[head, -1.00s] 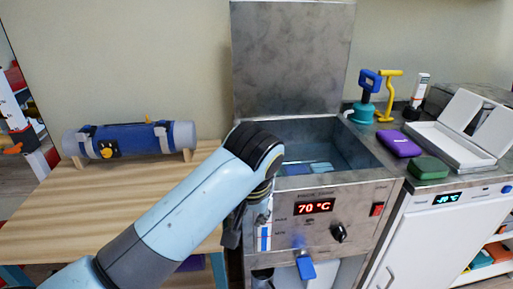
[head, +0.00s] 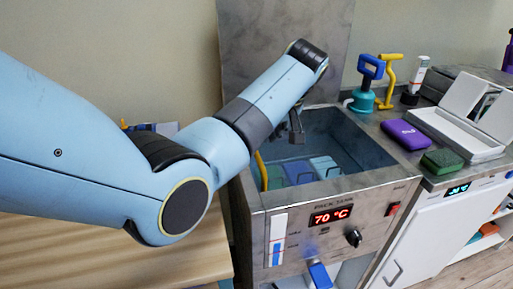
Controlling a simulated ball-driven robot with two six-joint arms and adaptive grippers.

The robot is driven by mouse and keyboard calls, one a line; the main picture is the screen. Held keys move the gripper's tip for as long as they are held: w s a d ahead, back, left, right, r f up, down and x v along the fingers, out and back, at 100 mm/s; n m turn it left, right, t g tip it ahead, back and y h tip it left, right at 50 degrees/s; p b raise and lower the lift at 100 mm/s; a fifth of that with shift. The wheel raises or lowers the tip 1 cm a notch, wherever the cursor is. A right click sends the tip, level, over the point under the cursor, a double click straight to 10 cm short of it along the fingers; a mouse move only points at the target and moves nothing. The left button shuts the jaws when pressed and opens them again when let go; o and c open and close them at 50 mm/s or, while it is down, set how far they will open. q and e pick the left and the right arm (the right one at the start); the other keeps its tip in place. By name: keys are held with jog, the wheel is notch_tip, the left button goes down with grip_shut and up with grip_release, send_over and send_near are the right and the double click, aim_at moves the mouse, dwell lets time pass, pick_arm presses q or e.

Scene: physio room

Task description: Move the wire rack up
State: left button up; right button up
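The steel tank (head: 374,178) stands open, with its lid raised behind it. Inside it lie several packs: a green one (head: 273,176), a blue one (head: 298,172) and a light blue one (head: 325,167). A yellow upright piece (head: 261,170) shows at the tank's left inner wall; I cannot tell whether it belongs to the wire rack. The rack's wires are not clearly visible. My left gripper (head: 297,136) hangs downward over the tank's back left part, above the packs. It is small and dark, and I cannot tell whether its fingers are open. My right gripper is not in view.
A red display (head: 331,215) on the tank front reads 70 °C. On the counter at right are a teal-and-blue tool (head: 364,95), a yellow tool (head: 389,80), a purple pack (head: 405,134), a green block (head: 442,161) and an open white case (head: 455,135). A wooden table (head: 190,255) stands at left.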

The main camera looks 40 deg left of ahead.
pick_arm(q)
jog(key=x, duration=0.6)
jog(key=shift+a+f, duration=0.1)
jog(key=shift+a, duration=0.1)
jog(key=shift+w+a+f+b, duration=0.1)
jog(key=shift+a+f+b, duration=0.1)
jog(key=shift+f+b, duration=0.15)
jog(key=shift+c, duration=0.2)
grip_shut()
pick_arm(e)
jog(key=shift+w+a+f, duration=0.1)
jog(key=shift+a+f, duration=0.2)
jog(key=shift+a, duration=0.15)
